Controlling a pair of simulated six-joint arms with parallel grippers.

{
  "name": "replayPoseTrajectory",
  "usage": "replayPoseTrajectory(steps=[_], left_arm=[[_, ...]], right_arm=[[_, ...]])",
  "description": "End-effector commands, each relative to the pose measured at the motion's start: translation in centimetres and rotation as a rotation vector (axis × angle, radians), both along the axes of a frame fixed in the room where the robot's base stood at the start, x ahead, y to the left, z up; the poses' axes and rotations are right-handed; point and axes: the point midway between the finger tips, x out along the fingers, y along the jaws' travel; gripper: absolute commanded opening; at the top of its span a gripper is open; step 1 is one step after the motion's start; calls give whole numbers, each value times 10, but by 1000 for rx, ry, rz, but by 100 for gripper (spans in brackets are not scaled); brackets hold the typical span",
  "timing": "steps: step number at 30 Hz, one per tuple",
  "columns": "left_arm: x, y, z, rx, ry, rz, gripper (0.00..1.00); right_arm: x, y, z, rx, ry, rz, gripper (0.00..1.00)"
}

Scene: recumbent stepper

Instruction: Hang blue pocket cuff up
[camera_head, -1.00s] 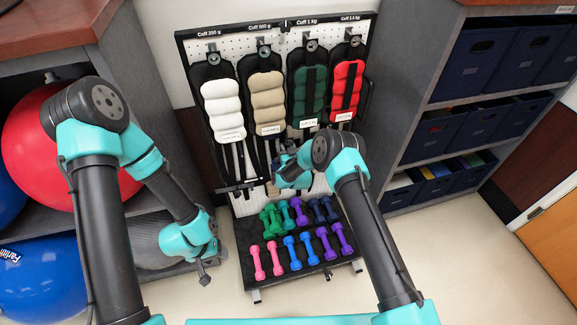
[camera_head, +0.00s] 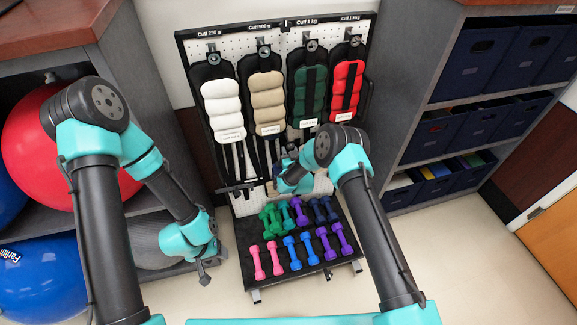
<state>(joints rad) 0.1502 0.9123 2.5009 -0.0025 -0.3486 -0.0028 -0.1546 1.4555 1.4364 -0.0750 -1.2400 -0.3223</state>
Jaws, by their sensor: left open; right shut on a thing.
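Four pocket cuffs hang from hooks on a white pegboard rack: a white one (camera_head: 222,105), a tan one (camera_head: 266,100), a green one (camera_head: 307,93) and a red one (camera_head: 346,88). I cannot clearly make out a blue pocket cuff. My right gripper (camera_head: 276,178) is in front of the lower pegboard, below the tan and green cuffs. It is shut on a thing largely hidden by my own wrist. My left gripper (camera_head: 204,279) is open and empty, low at the left of the dumbbell tray.
A black tray (camera_head: 247,262) of colored dumbbells juts out below the pegboard. A shelf with a red ball (camera_head: 30,135) and a blue ball (camera_head: 45,275) stands left. A shelf of dark blue bins (camera_head: 475,50) stands right. The floor at lower right is clear.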

Motion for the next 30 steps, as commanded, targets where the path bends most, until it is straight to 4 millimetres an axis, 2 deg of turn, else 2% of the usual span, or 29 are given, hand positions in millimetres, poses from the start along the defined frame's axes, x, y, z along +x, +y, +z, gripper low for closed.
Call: replayPoseTrajectory(steps=[30], left_arm=[[0, 0, 0, 0, 0, 0, 57]], right_arm=[[-36, -9, 6, 0, -1, 0, 0]])
